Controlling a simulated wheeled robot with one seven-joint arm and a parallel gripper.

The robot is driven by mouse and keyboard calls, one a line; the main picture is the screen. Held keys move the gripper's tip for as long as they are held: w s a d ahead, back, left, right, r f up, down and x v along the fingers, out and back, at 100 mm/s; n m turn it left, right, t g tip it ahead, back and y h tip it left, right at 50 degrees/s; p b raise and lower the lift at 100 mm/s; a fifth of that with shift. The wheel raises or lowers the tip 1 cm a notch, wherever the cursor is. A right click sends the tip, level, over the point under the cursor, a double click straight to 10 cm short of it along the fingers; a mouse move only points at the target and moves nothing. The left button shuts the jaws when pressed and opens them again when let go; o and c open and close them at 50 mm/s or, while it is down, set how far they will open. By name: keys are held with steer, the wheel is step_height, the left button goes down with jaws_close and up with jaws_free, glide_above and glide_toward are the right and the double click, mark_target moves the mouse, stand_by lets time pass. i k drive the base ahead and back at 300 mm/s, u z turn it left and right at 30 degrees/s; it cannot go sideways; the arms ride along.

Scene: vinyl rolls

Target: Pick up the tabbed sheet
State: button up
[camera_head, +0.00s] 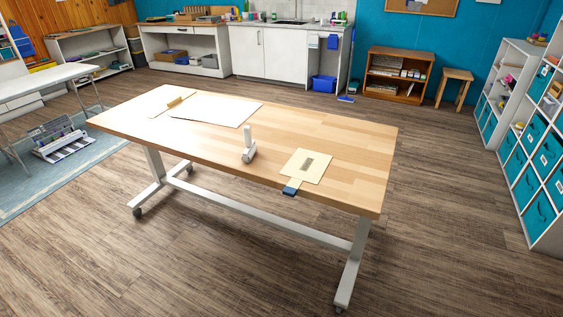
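The tabbed sheet (318,174) is most likely the cream square piece lying flat near the table's front right. A small grey rectangle (308,164) lies on its middle. A narrow strip runs from its near side to a dark blue tab (291,187) at the table's front edge. Whether the tab overhangs the edge is hard to tell. My gripper is not in view.
The wooden table (345,145) also holds a small white upright object (248,146), a large white sheet (222,109) and a cream sheet with a tan piece (174,102). Shelves with teal bins (540,158) stand right. The floor in front is clear.

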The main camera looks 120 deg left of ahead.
mark_target(306, 165)
steer(key=k, duration=0.95)
steer(key=u, duration=0.45)
steer(key=i, duration=1.2)
steer(key=u, duration=3)
